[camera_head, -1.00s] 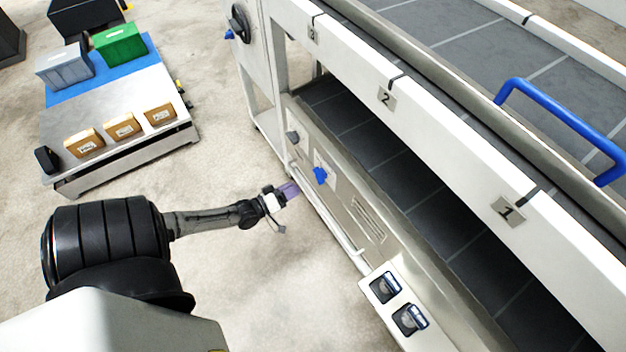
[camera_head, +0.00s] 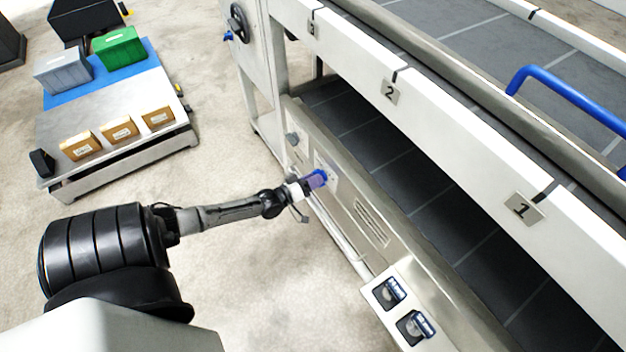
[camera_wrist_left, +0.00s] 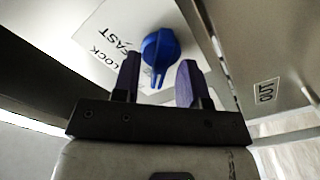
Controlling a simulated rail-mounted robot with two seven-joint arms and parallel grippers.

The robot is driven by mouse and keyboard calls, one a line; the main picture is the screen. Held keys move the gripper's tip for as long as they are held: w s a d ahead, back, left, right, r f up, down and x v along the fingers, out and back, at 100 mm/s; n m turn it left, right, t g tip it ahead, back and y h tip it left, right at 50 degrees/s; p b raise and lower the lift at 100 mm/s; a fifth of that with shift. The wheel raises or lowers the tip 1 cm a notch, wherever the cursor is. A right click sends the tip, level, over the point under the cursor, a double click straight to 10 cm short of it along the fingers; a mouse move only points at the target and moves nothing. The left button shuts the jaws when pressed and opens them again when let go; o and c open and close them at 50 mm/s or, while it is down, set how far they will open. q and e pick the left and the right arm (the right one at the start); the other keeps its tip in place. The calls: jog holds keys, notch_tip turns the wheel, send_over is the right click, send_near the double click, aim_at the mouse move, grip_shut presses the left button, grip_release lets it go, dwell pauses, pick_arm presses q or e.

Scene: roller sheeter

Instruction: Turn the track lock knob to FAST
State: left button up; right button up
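The blue track lock knob (camera_wrist_left: 160,46) sits on a white label plate (camera_wrist_left: 95,45) on the machine's side panel. My left gripper (camera_wrist_left: 158,82) is open, with one finger on each side of the fin. I cannot tell whether the fingers touch it. In the head view, the left gripper (camera_head: 314,181) is at the knob (camera_head: 322,174) and partly hides it. My right gripper is not in view.
A grey knob (camera_head: 292,139) is on the same panel. Two dark switches with blue-white levers (camera_head: 390,292) are on a box lower down. An OUT label (camera_wrist_left: 266,91) shows at right. A cart (camera_head: 100,165) with boxes stands at far left. Floor between is clear.

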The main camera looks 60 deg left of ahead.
pick_arm(q)
grip_shut()
dwell(0.3)
jog(key=shift+d+m+p, duration=0.15)
jog(key=shift+m+p, duration=1.9)
jog(key=shift+m, duration=2.4)
jog(key=shift+d+m+p, duration=0.1)
jog(key=shift+m+p, duration=1.95)
jog(key=shift+m, duration=2.7)
